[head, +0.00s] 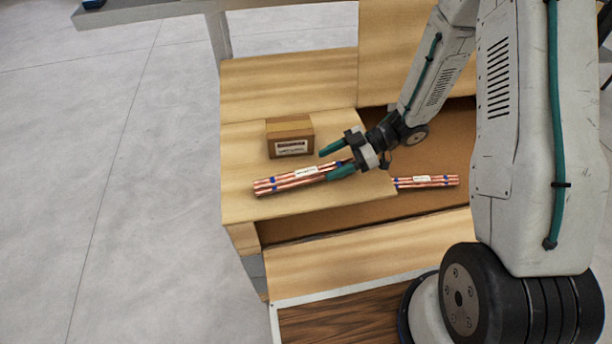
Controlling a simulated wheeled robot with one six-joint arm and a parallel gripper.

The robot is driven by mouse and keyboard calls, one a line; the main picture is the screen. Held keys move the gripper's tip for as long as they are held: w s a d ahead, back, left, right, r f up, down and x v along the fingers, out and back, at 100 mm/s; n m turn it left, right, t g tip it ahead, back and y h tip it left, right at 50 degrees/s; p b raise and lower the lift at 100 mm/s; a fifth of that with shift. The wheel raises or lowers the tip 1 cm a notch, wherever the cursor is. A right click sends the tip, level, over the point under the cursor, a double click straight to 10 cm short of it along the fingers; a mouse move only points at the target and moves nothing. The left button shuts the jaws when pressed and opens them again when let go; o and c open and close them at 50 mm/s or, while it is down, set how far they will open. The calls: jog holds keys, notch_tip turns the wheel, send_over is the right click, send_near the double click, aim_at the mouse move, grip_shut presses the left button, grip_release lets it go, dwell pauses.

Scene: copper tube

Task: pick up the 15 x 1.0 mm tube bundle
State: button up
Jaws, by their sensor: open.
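A copper tube bundle (288,180) with blue bands and a white label lies on the light wooden surface (240,205). A second, thinner-looking copper bundle (440,181) with a white label lies to the right, partly over the darker recess. The labels are too small to read, so I cannot tell which is 15 x 1.0 mm. My gripper (333,160) is open, with its green fingertips at the right end of the left bundle. One fingertip is on the far side and one on the near side. The fingers hide part of that end; contact is unclear.
A small cardboard box (290,138) with a label stands just behind the left bundle, close to my gripper. A brown recess (440,140) lies right of the wooden surface. Wooden panels (290,85) rise behind. Grey floor (130,200) is clear at the left.

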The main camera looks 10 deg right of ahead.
aim_at(309, 171)
jog(key=x, duration=0.5)
jog(key=shift+w+a, duration=0.1)
grip_shut()
jog(key=shift+r, duration=0.1)
